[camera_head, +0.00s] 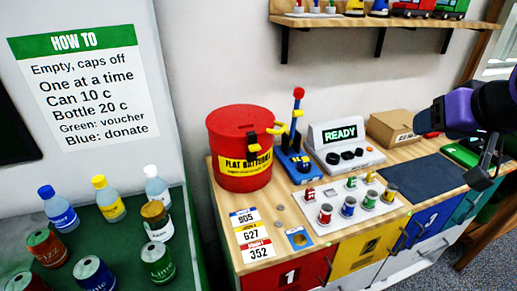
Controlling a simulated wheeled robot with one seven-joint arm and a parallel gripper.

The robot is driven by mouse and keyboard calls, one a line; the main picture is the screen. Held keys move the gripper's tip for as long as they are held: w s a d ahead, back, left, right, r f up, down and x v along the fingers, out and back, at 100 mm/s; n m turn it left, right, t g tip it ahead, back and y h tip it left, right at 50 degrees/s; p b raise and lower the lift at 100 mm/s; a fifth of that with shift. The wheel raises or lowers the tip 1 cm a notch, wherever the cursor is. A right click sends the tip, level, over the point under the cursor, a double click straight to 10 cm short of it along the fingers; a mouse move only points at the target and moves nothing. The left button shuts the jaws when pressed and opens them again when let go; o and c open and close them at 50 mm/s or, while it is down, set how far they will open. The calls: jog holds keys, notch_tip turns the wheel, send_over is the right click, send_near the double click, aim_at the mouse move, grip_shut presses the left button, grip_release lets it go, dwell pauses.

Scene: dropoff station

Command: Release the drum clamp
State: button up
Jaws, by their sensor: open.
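A red drum (240,172) with a yellow label stands at the left end of the wooden counter (350,222). A black and yellow clamp-like part (251,140) sits at the drum's right rim. A yellow piece (275,129) extends from it to the right; whether the clamp is closed on the rim I cannot tell. My gripper (484,172) is at the far right of the view, well apart from the drum, open, with nothing seen between its fingers.
Right of the drum stands a blue base with an upright red-knobbed lever (298,100). A white console (342,147) reads READY. Small cans stand on a white tray (345,222). A dark mat (427,178) is clear. Bottles and cans stand on a green surface (115,235).

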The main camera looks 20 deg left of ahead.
jog(key=w+a+f+t+y, duration=0.1)
jog(key=w+a+f, duration=0.1)
jog(key=w+a, duration=0.15)
jog(key=w+a+f+t, duration=0.1)
jog(key=w+a+f, duration=0.1)
jog(key=a, duration=0.3)
jog(key=n+t+y, duration=0.4)
jog(key=n+y, duration=0.1)
jog(key=y, duration=0.1)
send_near(256, 150)
jog(key=x, duration=1.1)
grip_shut()
jog(key=shift+d, duration=0.1)
